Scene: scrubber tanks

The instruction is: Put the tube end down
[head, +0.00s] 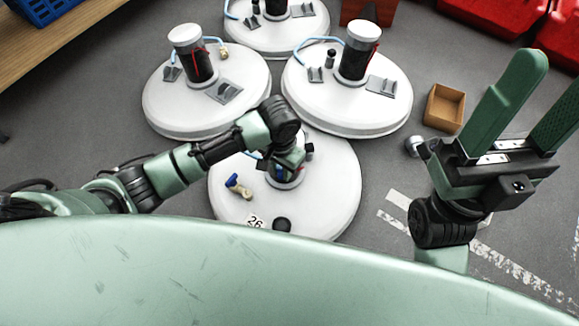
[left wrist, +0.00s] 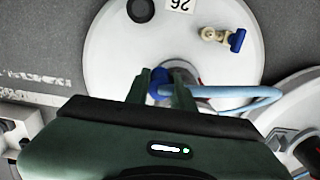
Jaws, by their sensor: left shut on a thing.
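The nearest white tank lid (head: 335,190) lies below my left arm, with number 26 and a grey central neck. My left gripper (head: 287,172) is over this neck. In the left wrist view its fingers (left wrist: 167,90) are shut on a blue tube end. The light-blue tube (left wrist: 225,92) runs from there to the right and loops back. Its middle is mostly hidden by my arm in the head view. A brass fitting with a blue handle (head: 237,186) stands on the lid; it also shows in the left wrist view (left wrist: 222,38). My right gripper (head: 520,115) is open and empty.
Several similar white lids with capped dark necks and light-blue tubes stand behind, such as the left one (head: 165,105) and right one (head: 310,105). A cardboard box (head: 444,108) lies on the floor at right. Red containers (head: 485,22) stand at the upper right.

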